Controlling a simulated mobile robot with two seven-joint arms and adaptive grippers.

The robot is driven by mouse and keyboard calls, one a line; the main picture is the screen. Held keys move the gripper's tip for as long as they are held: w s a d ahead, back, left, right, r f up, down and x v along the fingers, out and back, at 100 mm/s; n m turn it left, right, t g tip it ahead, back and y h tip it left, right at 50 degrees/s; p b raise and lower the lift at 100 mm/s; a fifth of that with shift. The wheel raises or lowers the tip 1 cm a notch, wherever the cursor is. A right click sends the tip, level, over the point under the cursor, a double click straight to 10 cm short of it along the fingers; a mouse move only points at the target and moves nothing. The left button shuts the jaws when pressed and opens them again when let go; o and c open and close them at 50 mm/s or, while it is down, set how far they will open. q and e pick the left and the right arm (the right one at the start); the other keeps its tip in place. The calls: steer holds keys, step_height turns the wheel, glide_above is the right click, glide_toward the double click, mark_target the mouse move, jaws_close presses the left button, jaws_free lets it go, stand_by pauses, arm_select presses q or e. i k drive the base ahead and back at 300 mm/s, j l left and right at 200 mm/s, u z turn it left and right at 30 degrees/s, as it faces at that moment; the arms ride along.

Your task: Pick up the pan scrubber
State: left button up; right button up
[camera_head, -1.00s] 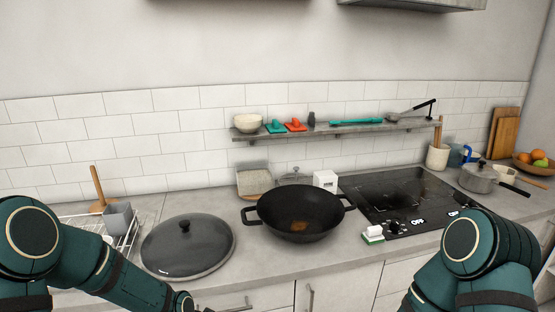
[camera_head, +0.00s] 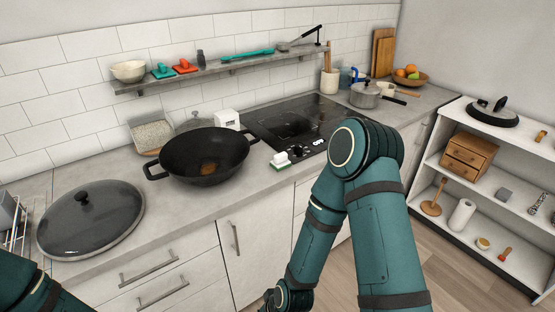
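I cannot tell for sure which thing is the pan scrubber. A small round brush-like thing with a pale top (camera_head: 483,243) and a small red-handled thing (camera_head: 504,254) lie on the low right shelf. A green and white sponge-like block (camera_head: 281,160) sits on the counter by the cooktop. My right arm hangs down in front of the cabinets; only a dark part of the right gripper (camera_head: 269,297) shows at the bottom edge, far from all of these, its fingers not clear. My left gripper is out of view.
A black wok (camera_head: 204,157) and a large glass lid (camera_head: 92,219) stand on the counter. A white shelf unit (camera_head: 446,205) at right holds a wooden drawer box (camera_head: 468,155) and a paper roll (camera_head: 461,216). The wooden floor before it is clear.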

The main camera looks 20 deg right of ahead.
mark_target(280, 162)
steer(key=l+u, duration=0.2)
steer(key=u, duration=0.15)
steer(key=i+l+u, duration=0.1)
steer(key=l+u, duration=0.35)
steer(key=u, duration=0.25)
steer(key=l+u, duration=0.2)
steer(key=l, duration=0.3)
steer(key=k+l+u, duration=0.15)
steer(key=l, duration=0.8)
steer(key=k+l+u, duration=0.1)
steer(key=l, duration=0.35)
